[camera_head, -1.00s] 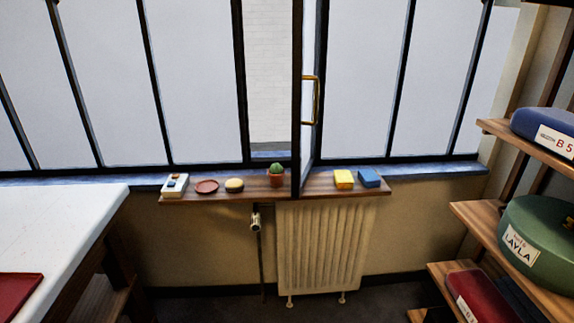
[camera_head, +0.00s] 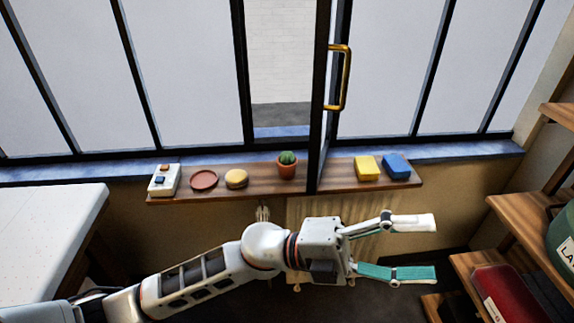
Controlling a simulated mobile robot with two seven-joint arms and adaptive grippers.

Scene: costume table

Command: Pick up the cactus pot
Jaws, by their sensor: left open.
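The cactus pot (camera_head: 287,170) is a small terracotta pot with a round green cactus. It stands upright on the wooden window shelf (camera_head: 232,186), just left of the open window frame's edge. My left gripper (camera_head: 434,248) is open and empty, with one white finger and one teal finger pointing right. In the picture it is below and to the right of the pot, in front of the shelf and apart from it. My right gripper is not in view.
The opened window sash (camera_head: 322,100) with a brass handle (camera_head: 343,78) stands close right of the pot. A yellow block (camera_head: 367,167) and blue block (camera_head: 396,166) lie beyond it. Left are a round tan item (camera_head: 236,179), red saucer (camera_head: 204,180) and white box (camera_head: 164,180). Shelving is at right.

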